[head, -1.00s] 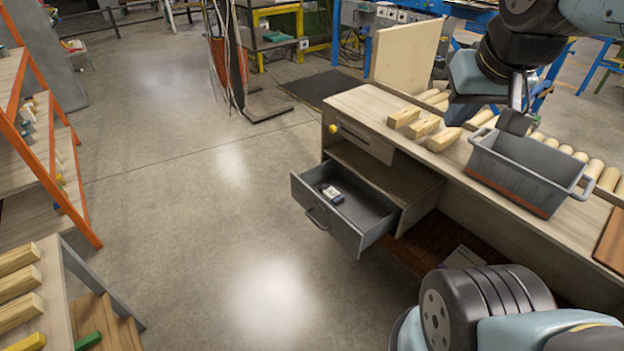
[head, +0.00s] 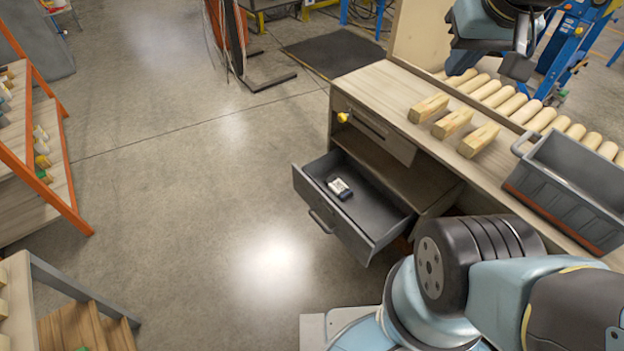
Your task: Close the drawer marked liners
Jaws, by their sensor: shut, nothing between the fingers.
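One grey drawer (head: 334,218) is pulled well out of the wooden workbench, toward the left, with a bar handle (head: 321,221) on its front. A small black and white object (head: 340,188) lies inside it. I can read no label on the drawer, so I cannot tell if it is the one marked liners. Another drawer (head: 372,130) above it is shut, with a yellow knob-like part (head: 343,117) beside it. My gripper (head: 518,66) is shut and empty at the top right, above the rollers and well away from the open drawer.
Three wood blocks (head: 452,123) and a grey bin (head: 575,180) stand on the bench top (head: 385,83). A row of wooden rollers (head: 510,99) runs behind. Orange-framed shelving (head: 60,190) stands at left. The floor (head: 215,190) left of the drawer is clear.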

